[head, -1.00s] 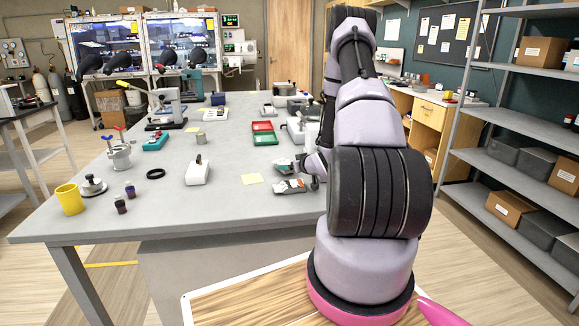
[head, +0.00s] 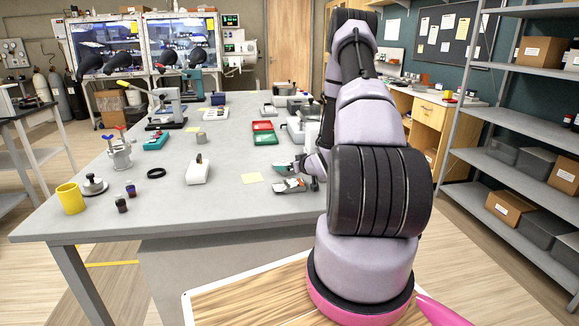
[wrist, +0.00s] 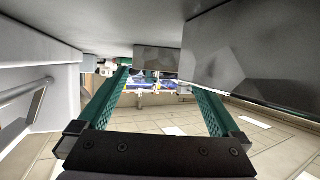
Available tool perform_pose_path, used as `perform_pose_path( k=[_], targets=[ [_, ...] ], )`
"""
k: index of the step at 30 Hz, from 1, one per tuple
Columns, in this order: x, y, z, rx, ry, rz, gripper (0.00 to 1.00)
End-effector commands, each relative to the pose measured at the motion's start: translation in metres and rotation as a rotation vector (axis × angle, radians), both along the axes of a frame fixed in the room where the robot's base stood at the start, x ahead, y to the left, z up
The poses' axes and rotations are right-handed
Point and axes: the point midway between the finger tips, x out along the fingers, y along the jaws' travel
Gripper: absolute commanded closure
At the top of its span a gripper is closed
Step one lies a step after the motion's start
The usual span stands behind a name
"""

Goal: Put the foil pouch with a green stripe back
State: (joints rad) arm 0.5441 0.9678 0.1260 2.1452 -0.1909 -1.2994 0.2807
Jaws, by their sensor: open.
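My gripper (head: 283,176) is low over the right part of the grey table, partly hidden by my own arm. In the wrist view my gripper (wrist: 158,80) is open, its two green fingers apart. A grey faceted shape (wrist: 150,60) shows beyond and between the fingertips, and a larger grey faceted block (wrist: 245,52) is close beside the right finger. Nothing is clearly held. In the head view a small silvery item (head: 291,187) lies on the table by the gripper. I cannot make out a green stripe, so I cannot tell which item is the pouch.
The table's front middle is clear. Metal shelves (head: 520,180) stand at right.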

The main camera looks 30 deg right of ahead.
Motion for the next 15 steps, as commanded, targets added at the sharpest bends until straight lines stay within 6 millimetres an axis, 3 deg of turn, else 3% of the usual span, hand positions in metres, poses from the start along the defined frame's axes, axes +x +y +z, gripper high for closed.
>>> perform_pose_path(
  k=[1, 5, 15],
  targets=[
    [-0.004, 0.001, -0.007, 0.006, 0.016, -0.002, 0.0],
    [-0.008, 0.0, 0.005, 0.006, 0.017, -0.003, 0.0],
    [-0.076, -0.009, 0.036, 0.004, 0.012, -0.005, 0.0]
  ],
)
